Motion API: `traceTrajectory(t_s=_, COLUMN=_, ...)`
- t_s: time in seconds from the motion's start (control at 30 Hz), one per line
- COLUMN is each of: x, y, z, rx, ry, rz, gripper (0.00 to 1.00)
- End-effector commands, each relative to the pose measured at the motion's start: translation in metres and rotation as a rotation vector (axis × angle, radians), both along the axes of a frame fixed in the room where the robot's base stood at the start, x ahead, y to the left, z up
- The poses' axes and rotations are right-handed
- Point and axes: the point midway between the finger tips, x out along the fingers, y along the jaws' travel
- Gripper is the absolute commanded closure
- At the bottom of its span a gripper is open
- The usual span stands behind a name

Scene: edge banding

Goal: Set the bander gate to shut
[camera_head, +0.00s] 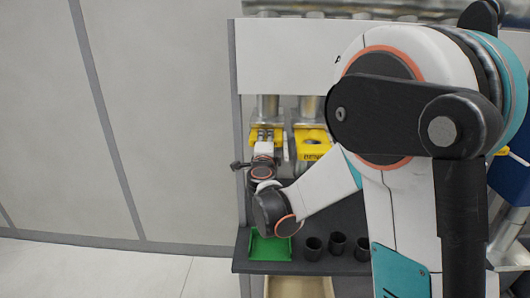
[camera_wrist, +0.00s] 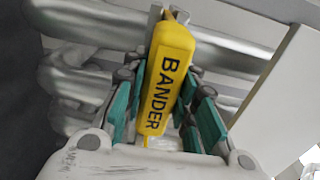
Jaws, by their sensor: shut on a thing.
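The bander gate's yellow handle (camera_wrist: 168,75), with BANDER in black letters, stands between the teal-padded fingers of my gripper (camera_wrist: 160,85) in the wrist view. The fingers are shut on it from both sides. In the head view, my gripper (camera_head: 264,146) is up at the left one of two yellow gates (camera_head: 253,137) under a metal pipe. The fingers and wrist hide part of that gate. I cannot tell from these views how far the gate is slid.
A second yellow gate (camera_head: 312,153) with dark lettering is close on the right. Below is a dark shelf (camera_head: 330,265) with a green tray (camera_head: 270,248) and several black cups (camera_head: 337,243). A grey wall (camera_head: 160,110) stands at the left. My arm hides much of the right side.

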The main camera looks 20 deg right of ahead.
Motion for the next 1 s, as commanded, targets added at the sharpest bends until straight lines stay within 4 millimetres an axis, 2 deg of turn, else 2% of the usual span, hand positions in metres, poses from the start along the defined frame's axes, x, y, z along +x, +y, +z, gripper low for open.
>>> traceTrajectory(t_s=0.1, x=0.023, y=-0.008, z=-0.001, rx=0.0, ry=0.0, rz=-0.001, gripper=1.0)
traceTrajectory(t_s=0.2, x=0.032, y=-0.011, z=-0.001, rx=0.0, ry=0.0, rz=0.0, gripper=1.0)
traceTrajectory(t_s=0.53, x=0.035, y=-0.011, z=0.001, rx=0.0, ry=0.0, rz=0.001, gripper=1.0)
traceTrajectory(t_s=0.57, x=0.035, y=-0.011, z=0.001, rx=0.0, ry=0.0, rz=0.001, gripper=0.67)
traceTrajectory(t_s=0.6, x=0.035, y=-0.011, z=0.001, rx=0.0, ry=0.0, rz=0.001, gripper=0.58)
traceTrajectory(t_s=0.63, x=0.035, y=-0.011, z=0.001, rx=0.0, ry=0.0, rz=0.001, gripper=0.53)
traceTrajectory(t_s=1.0, x=0.032, y=-0.01, z=0.0, rx=0.0, ry=0.0, rz=0.001, gripper=0.53)
